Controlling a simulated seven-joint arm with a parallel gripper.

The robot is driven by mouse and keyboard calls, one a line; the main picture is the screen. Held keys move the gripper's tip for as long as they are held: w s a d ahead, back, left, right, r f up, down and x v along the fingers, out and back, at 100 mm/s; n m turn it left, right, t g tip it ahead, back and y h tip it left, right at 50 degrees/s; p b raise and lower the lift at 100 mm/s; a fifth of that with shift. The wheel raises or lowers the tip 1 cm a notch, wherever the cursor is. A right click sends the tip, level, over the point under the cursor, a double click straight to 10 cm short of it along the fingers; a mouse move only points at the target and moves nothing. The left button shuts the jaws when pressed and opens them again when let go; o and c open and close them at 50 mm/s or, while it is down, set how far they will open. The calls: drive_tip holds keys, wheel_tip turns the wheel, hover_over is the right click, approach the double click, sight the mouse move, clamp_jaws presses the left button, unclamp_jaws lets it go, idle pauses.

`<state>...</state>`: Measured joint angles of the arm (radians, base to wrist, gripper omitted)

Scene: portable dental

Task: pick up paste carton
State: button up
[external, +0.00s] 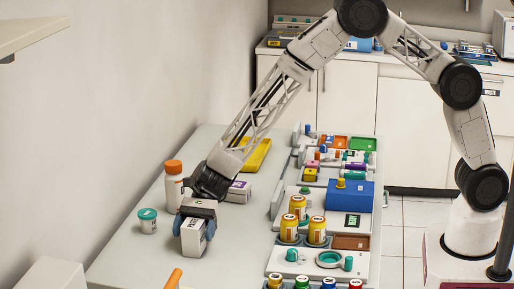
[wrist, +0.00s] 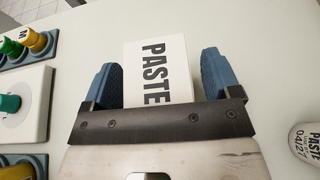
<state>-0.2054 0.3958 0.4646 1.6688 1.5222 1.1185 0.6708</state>
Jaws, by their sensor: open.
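The paste carton (external: 193,240) is a white box with dark print, standing on the grey table. In the wrist view the paste carton (wrist: 158,65) shows the word PASTE on its top face. My gripper (external: 196,226) is at the carton from above, with its jaws open. The carton's near end is hidden by the gripper's dark bar.
A white bottle with an orange cap (external: 174,186) and a teal-lidded jar (external: 147,221) stand left of the carton. A white box with a purple label (external: 238,192) and a yellow tray (external: 257,154) lie behind. Yellow jars (external: 289,228) and a blue box (external: 343,195) stand to the right.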

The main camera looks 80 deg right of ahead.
sight(196, 223)
drive_tip(key=c, duration=1)
drive_tip(key=shift+r, duration=0.65)
drive_tip(key=shift+s+d+r, duration=0.1)
drive_tip(key=shift+s+r, duration=0.1)
drive_tip(key=shift+r, duration=0.4)
drive_tip(key=shift+s+d+r, duration=0.1)
drive_tip(key=shift+s+r, duration=0.05)
drive_tip(key=shift+r, duration=0.4)
drive_tip(key=s+d, duration=0.2)
drive_tip(key=s, duration=0.2)
drive_tip(key=s+d+r, duration=0.1)
drive_tip(key=s, duration=0.4)
drive_tip(key=s+d, duration=0.2)
drive_tip(key=s, duration=0.3)
drive_tip(key=shift+s+d+r, duration=0.1)
drive_tip(key=shift+d+r, duration=0.05)
drive_tip(key=shift+d, duration=0.15)
